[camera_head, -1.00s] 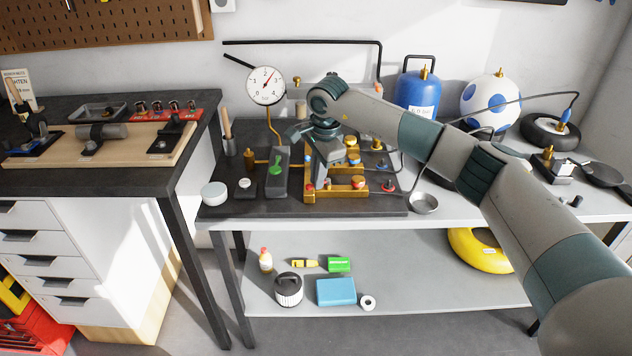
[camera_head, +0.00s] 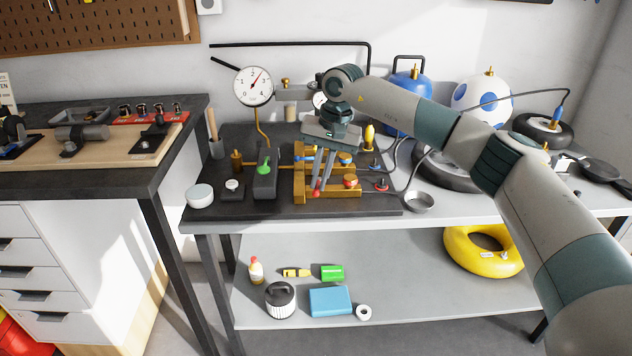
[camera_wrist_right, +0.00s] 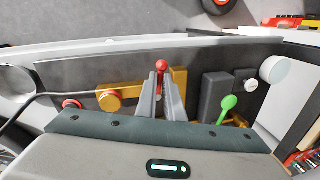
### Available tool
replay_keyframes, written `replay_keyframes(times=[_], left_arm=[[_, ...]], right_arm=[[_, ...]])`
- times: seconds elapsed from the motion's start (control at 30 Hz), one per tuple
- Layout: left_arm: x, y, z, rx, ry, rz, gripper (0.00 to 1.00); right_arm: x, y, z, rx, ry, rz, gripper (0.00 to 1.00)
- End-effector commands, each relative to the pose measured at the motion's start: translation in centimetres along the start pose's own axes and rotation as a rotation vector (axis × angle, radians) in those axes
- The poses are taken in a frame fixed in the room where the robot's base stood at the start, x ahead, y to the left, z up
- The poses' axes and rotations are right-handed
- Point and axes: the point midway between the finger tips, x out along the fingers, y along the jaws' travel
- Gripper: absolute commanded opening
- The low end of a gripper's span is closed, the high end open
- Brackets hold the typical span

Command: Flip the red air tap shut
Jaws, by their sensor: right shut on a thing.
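The red air tap's round red knob (camera_head: 316,190) sits at the front of the brass manifold (camera_head: 330,194). In the right wrist view the red knob (camera_wrist_right: 162,64) shows at the fingertips. My right gripper (camera_head: 319,182) points down over the manifold, its two fingers closed in on the red tap. In the wrist view the right gripper (camera_wrist_right: 164,82) has its fingers on either side of the tap's handle, just below the knob. The handle's lower part is hidden by the fingers. My left gripper is in neither view.
A green lever (camera_head: 264,168) on a dark block stands left of the manifold. A dial gauge (camera_head: 253,86) is behind. A red-topped brass fitting (camera_head: 350,182) is close on the right, with a metal bowl (camera_head: 419,202) further right. Hoses run behind.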

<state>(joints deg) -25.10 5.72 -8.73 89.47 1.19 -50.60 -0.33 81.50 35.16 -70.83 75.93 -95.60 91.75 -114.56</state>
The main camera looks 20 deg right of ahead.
Motion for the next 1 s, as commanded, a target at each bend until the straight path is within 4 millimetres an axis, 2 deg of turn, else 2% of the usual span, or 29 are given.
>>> replay_keyframes(times=[0.3, 0.83, 0.93, 1.0], left_arm=[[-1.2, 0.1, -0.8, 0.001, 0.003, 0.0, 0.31], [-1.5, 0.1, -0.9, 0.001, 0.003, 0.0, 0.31], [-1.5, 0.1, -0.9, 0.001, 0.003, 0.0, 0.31], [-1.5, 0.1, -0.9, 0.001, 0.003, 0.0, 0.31]], right_arm=[[-0.1, 0.6, -0.2, -0.158, -0.029, 0.0, 0.0], [-0.3, 0.7, -0.3, -0.192, -0.036, 0.0, 0.0], [-0.3, 0.7, -0.3, -0.192, -0.036, 0.0, 0.27], [-0.2, 0.7, -0.3, -0.192, -0.036, 0.0, 0.27]])
